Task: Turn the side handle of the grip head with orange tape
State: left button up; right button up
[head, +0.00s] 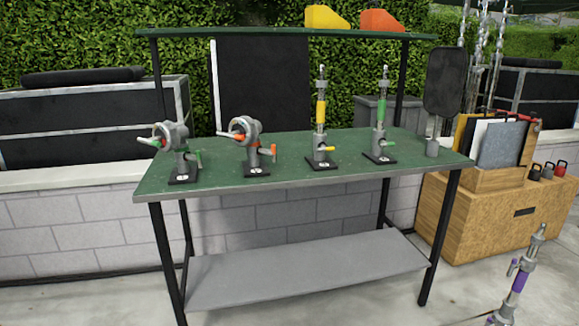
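A green-topped work table (220,178) stands ahead of me and holds several grip heads on black square bases in a row. The second from the left, a grey grip head (251,152) with a round disc, has an orange piece (237,135) at its left and an orange side handle (267,151) pointing right. Whether the orange is tape is too small to tell. The leftmost grip head (178,143) has a green side handle and a red part. Neither of my grippers is in view.
Two upright posts, one with a yellow band (321,112) and one with a green band (381,111), stand on the table's right half. A purple-banded stand (521,278) is at the lower right. A wooden crate (500,217) stands right of the table. A shelf overhangs the back.

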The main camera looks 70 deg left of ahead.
aim_at(271, 152)
jog(key=u, duration=0.45)
jog(key=j+u, duration=0.1)
jog(key=u, duration=0.85)
jog(key=j+u, duration=0.1)
jog(key=u, duration=0.8)
